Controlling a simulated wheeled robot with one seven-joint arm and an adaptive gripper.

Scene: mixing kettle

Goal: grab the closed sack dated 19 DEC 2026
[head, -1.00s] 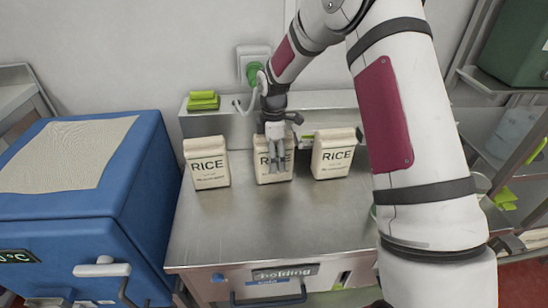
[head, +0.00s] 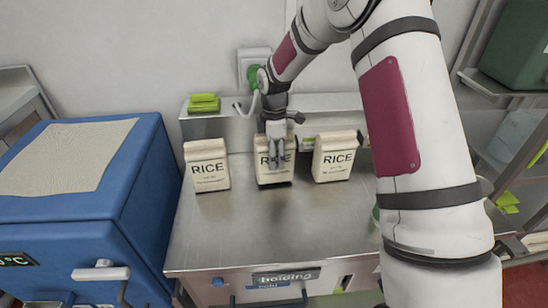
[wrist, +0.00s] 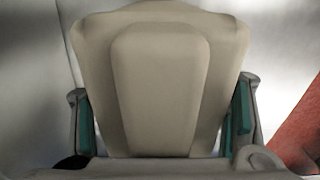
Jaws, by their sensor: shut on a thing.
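Three cream paper sacks marked RICE stand in a row on the steel counter: the left sack (head: 207,172), the middle sack (head: 273,176) and the right sack (head: 335,161). My gripper (head: 277,155) is at the middle sack, its fingers in front of the upper part of the sack and over part of the lettering. In the wrist view the sack (wrist: 158,80) fills the space between the green-padded fingers, and my gripper (wrist: 160,125) is shut on it. The small print on all the sacks is too small to read, so I cannot tell any date.
The steel counter (head: 270,225) is bare in front of the sacks. A blue box-shaped unit (head: 135,215) stands at the left. Yellow-green sponges (head: 203,103) lie on the back ledge, and a wall socket (head: 252,62) with a green plug is behind my arm. A shelf rack is at the right.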

